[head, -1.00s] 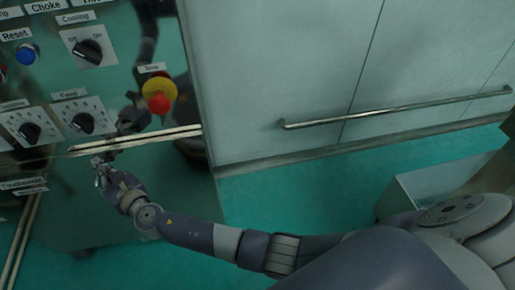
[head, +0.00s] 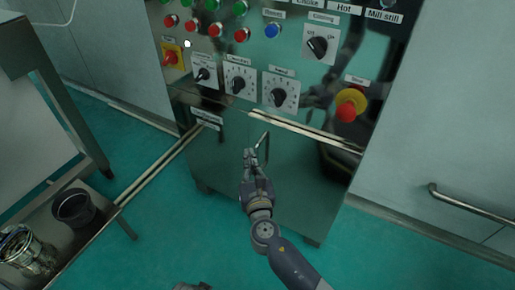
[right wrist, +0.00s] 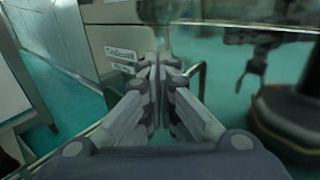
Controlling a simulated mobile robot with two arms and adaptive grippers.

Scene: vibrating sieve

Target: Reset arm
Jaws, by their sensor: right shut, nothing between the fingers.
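I cannot tell whether the fingertips touch the handle. The cabinet's panel carries a red and yellow stop button (head: 348,106), a blue button (head: 271,30), several dials and rows of red and green buttons.
A metal table (head: 45,95) stands on the left, with a dark pot (head: 74,208) and a shiny metal container (head: 28,252) on its lower level. A wall handrail (head: 470,208) is on the right. Green floor (head: 150,235) lies open between table and cabinet.

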